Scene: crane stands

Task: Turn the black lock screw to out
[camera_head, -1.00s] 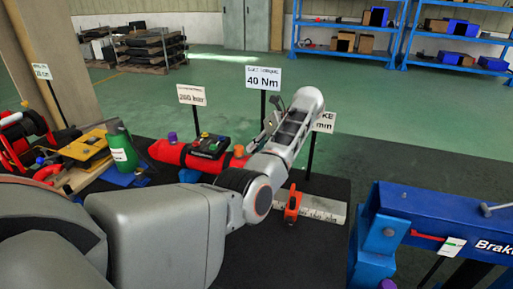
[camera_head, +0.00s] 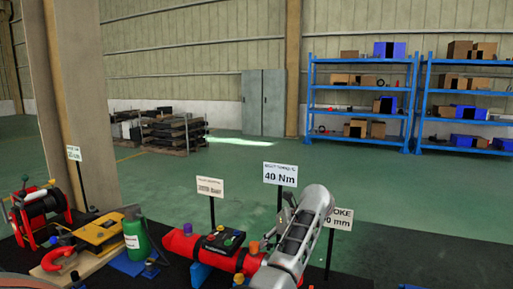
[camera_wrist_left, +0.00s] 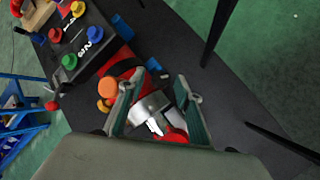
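A red cylinder (camera_head: 186,244) lies at the lower middle of the head view, with a black box (camera_head: 218,241) of coloured knobs on top. In the left wrist view the box (camera_wrist_left: 78,42) is at upper left, marked with numbers. My left gripper (camera_wrist_left: 158,88) is open there, its fingers either side of a silver part (camera_wrist_left: 150,108) with a red piece (camera_wrist_left: 174,136) below it. Contact cannot be told. An orange knob (camera_wrist_left: 108,87) sits just left of the fingers. I cannot pick out the black lock screw in either view.
Signs on thin posts stand close behind the cylinder, including a 40 Nm sign (camera_head: 280,174) and a 200 bar sign (camera_head: 210,187). A green bottle (camera_head: 137,240) and a red reel (camera_head: 40,210) are at left. Blue shelves (camera_head: 362,100) stand far behind open green floor.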

